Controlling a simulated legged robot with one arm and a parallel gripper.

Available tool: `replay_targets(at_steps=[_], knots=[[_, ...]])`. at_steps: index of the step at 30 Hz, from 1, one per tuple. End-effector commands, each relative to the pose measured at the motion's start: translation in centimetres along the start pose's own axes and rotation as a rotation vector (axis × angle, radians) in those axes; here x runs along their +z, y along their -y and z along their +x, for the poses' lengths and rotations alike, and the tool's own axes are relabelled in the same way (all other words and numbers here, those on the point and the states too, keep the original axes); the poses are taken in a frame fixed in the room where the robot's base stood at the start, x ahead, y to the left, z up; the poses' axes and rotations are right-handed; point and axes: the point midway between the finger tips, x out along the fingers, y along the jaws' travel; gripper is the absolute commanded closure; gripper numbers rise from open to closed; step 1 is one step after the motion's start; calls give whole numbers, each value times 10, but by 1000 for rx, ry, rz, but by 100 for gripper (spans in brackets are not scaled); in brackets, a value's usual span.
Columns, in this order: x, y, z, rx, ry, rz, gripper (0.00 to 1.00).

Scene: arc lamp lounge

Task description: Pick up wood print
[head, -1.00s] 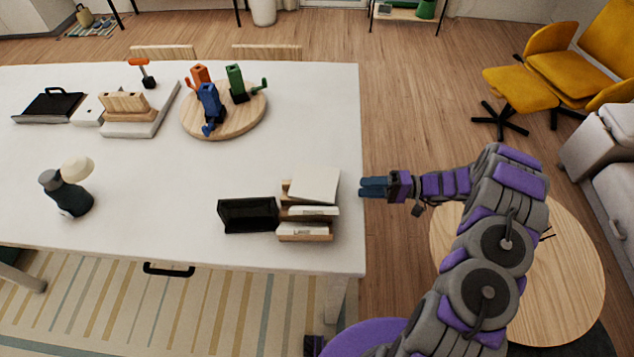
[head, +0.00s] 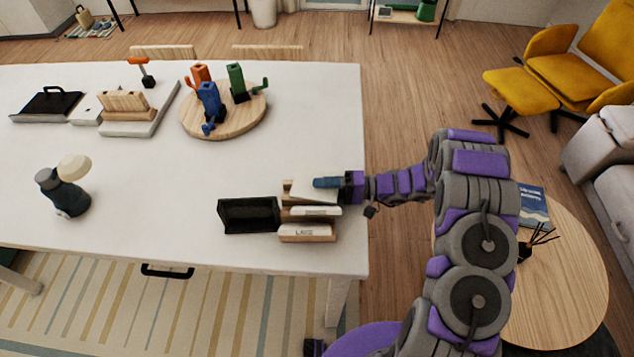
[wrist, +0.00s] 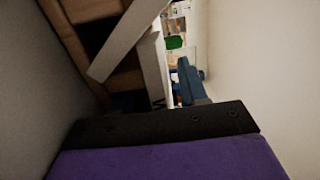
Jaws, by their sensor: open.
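Several pale, wood-backed pieces stand grouped near the right edge of the white table in the head view. The front wooden piece (head: 306,233) carries dark lettering, and another lettered piece (head: 316,211) is just behind it. A white square panel (head: 303,190) leans at the back of the group. I cannot tell for sure which one is the wood print.
A black open holder (head: 248,216) touches or nearly touches the group's left side. The white table's (head: 150,165) middle is clear.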

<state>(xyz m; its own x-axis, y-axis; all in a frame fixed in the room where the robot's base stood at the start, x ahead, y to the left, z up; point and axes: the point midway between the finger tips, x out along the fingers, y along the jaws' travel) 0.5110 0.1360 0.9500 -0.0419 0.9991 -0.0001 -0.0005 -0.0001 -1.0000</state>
Motion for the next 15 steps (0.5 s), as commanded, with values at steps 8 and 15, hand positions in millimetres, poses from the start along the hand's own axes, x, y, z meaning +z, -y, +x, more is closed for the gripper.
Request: replay_targets(at_steps=[8, 15], knots=[[0, 0, 0, -1, -1, 0, 60], [0, 0, 0, -1, -1, 0, 83]])
